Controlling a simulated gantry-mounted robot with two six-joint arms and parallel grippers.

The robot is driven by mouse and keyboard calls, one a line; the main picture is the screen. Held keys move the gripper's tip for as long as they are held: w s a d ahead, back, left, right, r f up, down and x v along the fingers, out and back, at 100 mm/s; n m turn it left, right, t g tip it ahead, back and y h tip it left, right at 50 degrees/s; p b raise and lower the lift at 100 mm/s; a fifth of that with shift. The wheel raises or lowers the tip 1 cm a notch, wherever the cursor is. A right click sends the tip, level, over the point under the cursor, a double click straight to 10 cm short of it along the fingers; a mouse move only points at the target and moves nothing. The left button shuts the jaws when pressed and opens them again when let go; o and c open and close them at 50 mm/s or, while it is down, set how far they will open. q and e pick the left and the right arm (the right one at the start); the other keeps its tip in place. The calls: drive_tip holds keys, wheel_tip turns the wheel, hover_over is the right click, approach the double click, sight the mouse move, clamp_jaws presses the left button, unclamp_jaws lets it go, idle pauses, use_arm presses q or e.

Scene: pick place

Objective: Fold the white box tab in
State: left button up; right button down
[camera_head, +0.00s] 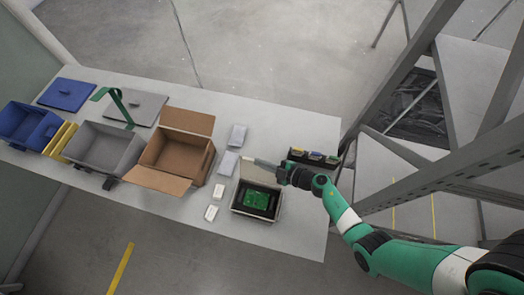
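The white box (234,209) stands open near the right end of the table, with a green circuit board (257,199) in a dark insert inside it. A pale flap stands up at its far side, partly hidden by my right gripper. My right gripper (259,163) reaches in from the right, its grey fingers pointing left over the box's far edge, by the flap. Whether the fingers touch the flap, and whether they are open or shut, is too small to tell. My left gripper is not in view.
An open brown cardboard box (177,156), a grey bin (104,147) and a blue bin (28,125) stand to the left. Small white packets (219,190) lie just left of the white box. A dark rack (314,157) stands behind right. A metal frame rises at right.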

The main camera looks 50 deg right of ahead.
drive_tip(key=shift+s+a+f+n+t+b, duration=0.15)
drive_tip(key=shift+a+f+n+t+b, duration=0.15)
drive_tip(key=shift+f+n+b, duration=0.3)
drive_tip(key=n+t+b, duration=0.1)
drive_tip(key=n+b, duration=0.1)
drive_tip(key=b, duration=0.1)
drive_tip(key=f+n+h+b, duration=0.1)
drive_tip(key=n+b, duration=0.1)
drive_tip(key=b, duration=0.1)
drive_tip(key=shift+s+a+t, duration=0.15)
drive_tip(key=shift+a+t, duration=0.05)
drive_tip(key=shift+t, duration=0.2)
drive_tip(key=shift+r+n+t+h+b, duration=0.15)
drive_tip(key=shift+n+t+h+b, duration=0.2)
drive_tip(key=shift+n+b, duration=0.7)
drive_tip(key=shift+m, duration=0.25)
drive_tip(key=c, duration=1.1)
unclamp_jaws()
drive_tip(key=shift+o, duration=0.2)
drive_tip(key=shift+s, duration=0.1)
